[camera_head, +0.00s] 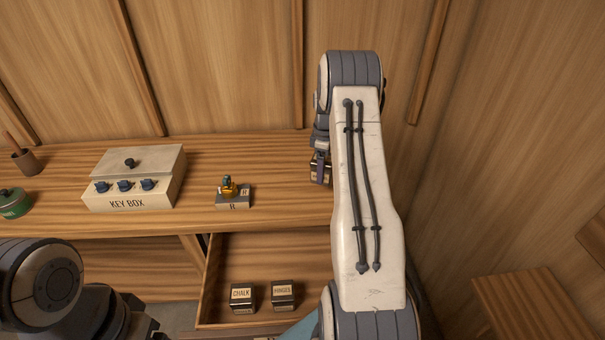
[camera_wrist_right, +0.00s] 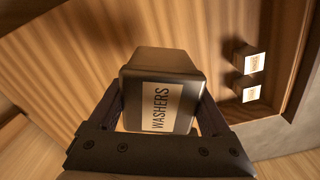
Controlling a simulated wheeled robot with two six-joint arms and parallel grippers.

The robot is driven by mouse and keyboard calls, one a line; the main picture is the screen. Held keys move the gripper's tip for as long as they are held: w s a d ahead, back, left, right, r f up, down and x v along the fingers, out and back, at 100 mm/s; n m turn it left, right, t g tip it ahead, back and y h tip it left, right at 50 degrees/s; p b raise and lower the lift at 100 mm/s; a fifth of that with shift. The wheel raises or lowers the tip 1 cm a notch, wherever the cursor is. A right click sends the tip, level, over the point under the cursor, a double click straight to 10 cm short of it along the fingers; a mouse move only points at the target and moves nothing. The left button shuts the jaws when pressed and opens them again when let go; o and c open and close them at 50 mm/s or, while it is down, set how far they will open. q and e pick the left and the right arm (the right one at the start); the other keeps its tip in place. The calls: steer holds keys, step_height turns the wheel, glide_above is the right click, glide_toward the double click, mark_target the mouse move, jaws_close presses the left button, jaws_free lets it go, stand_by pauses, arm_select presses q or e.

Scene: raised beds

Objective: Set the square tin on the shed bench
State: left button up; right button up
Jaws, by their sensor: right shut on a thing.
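My right gripper (camera_head: 319,172) is shut on a dark square tin, which the right wrist view (camera_wrist_right: 160,92) shows between the fingers with a white WASHERS label. In the head view the tin is mostly hidden behind my right arm. It is over the right part of the wooden shed bench (camera_head: 280,165). I cannot tell whether its base touches the wood.
Below, an open drawer (camera_head: 262,262) holds a CHALK tin (camera_head: 243,297) and another labelled tin (camera_head: 284,294).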

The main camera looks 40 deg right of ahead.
steer(key=w+f, duration=0.1)
steer(key=w+a+f+p, duration=0.1)
steer(key=w, duration=0.1)
steer(key=w+a+f, duration=0.1)
steer(key=shift+w+a, duration=0.25)
step_height(320, 180, down, 4)
steer(key=shift+r+p, duration=0.1)
steer(key=shift+p, duration=1)
steer(key=shift+w+f, duration=0.1)
steer(key=shift+f, duration=0.1)
steer(key=shift+f, duration=0.1)
steer(key=shift+f+b, duration=0.1)
steer(key=shift+b, duration=0.2)
steer(key=o, duration=1.5)
